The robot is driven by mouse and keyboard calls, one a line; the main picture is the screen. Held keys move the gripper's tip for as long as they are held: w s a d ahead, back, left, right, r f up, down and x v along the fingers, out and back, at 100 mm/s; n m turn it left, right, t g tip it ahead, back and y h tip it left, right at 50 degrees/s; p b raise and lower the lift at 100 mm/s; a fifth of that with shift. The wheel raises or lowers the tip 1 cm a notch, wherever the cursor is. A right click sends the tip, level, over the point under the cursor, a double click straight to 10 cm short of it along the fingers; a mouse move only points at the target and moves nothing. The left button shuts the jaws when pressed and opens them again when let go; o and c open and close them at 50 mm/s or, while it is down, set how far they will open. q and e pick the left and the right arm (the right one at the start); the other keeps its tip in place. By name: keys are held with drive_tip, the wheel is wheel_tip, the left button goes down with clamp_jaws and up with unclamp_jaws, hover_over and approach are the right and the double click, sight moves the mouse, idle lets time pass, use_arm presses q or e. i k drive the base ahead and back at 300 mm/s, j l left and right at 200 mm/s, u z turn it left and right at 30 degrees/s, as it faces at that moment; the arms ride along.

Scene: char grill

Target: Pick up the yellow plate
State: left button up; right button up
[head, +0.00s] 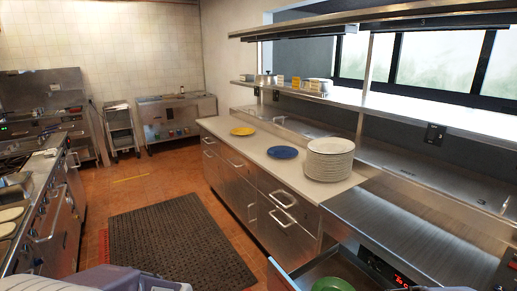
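The yellow plate (242,131) lies flat near the far end of the light counter (222,123), small in the head view. It is fully visible, with nothing on it and clear counter around it. Neither of my grippers shows in this view.
A blue plate (283,152) and a tall stack of white plates (329,165) stand nearer on the same counter. A green plate (331,285) sits in an open drawer at the bottom. A dark mat (180,243) covers open floor left of the counter; a steel shelf (400,113) overhangs the right side.

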sight(238, 131)
drive_tip(key=i+j+u, duration=0.3)
drive_tip(key=i, duration=0.4)
drive_tip(key=i+j+u, duration=0.35)
drive_tip(key=i, duration=0.4)
drive_tip(key=i+u, duration=0.3)
drive_tip(key=i, duration=0.5)
drive_tip(key=i+j+z, duration=0.15)
drive_tip(key=i, duration=0.4)
drive_tip(key=i+z, duration=0.2)
drive_tip(key=i, duration=0.35)
drive_tip(key=i+j+z, duration=0.15)
drive_tip(key=i+j, duration=0.15)
drive_tip(key=i, duration=0.2)
drive_tip(key=i+j+z, duration=0.15)
drive_tip(key=i+j, duration=0.15)
drive_tip(key=i, duration=0.25)
